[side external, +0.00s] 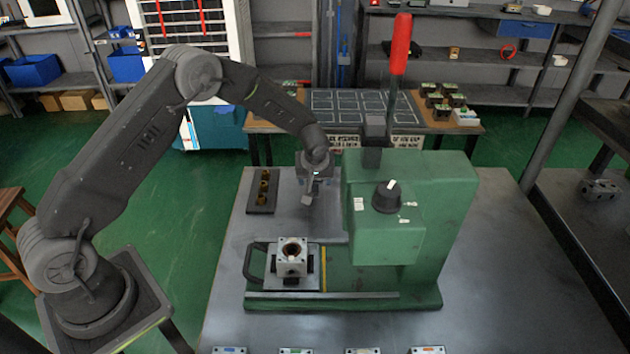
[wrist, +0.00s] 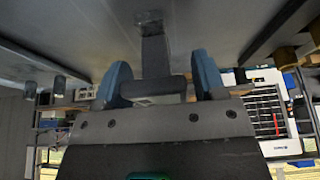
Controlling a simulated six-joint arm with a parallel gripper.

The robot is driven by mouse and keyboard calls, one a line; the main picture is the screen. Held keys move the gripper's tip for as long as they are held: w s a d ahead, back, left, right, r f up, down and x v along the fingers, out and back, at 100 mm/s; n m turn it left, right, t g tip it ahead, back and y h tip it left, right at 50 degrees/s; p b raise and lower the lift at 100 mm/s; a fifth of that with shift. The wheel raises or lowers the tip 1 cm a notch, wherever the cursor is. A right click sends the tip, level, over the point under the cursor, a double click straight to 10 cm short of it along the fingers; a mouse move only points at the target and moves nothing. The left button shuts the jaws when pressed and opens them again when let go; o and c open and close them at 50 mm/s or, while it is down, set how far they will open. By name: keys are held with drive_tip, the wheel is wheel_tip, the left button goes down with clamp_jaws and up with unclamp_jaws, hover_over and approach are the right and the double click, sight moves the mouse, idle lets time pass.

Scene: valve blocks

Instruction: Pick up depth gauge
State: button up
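My gripper (side external: 314,182) is above the grey work table (side external: 225,290), left of the green press. In the wrist view its two blue fingertips (wrist: 160,78) stand apart, on either side of a grey T-shaped piece (wrist: 155,50) that looks like the depth gauge. Its crossbar spans most of the gap between the fingers, and its flat stem reaches toward the table surface. In the side view a small grey part (side external: 308,198) shows just below my gripper. I cannot tell whether the fingers press on it or whether it touches the table.
The green press (side external: 450,215) with a red-handled lever (side external: 400,45) stands close on the right. A metal valve block (side external: 291,255) sits on its base in front. A dark tray with brass parts (side external: 262,208) lies left of my gripper. Labelled plates line the front edge.

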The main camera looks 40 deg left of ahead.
drive_tip(key=c, duration=0.8)
drive_tip(key=shift+r, duration=0.1)
drive_tip(key=shift+c, duration=0.2)
